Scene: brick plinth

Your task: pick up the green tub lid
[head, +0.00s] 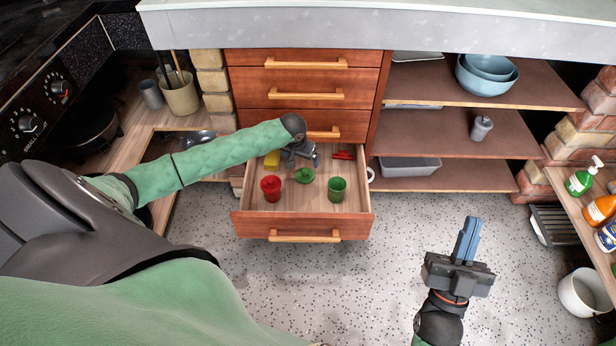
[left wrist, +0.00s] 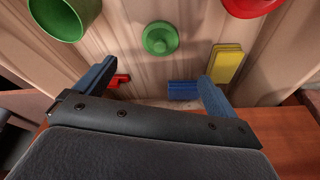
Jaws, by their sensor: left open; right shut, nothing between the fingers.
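The green tub lid (head: 305,175) lies in the open drawer (head: 262,224), between a red tub (head: 270,188) and a green tub (head: 337,189). In the left wrist view the lid (left wrist: 160,38) is round with a knob on top, and lies flat on the drawer floor. My left gripper (head: 303,160) is over the back part of the drawer, open and empty. In the left wrist view its blue fingers (left wrist: 145,86) are spread wide, and the lid is ahead of them, apart from both. My right gripper (head: 467,240) is shut and empty over the floor at right.
A yellow block (left wrist: 226,64) lies by one left finger and a red piece (left wrist: 118,80) by the other. The green tub (left wrist: 62,15) and red tub (left wrist: 250,6) flank the lid. Closed drawers (head: 300,88) rise behind; the grey countertop (head: 400,25) overhangs. Shelves stand at right.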

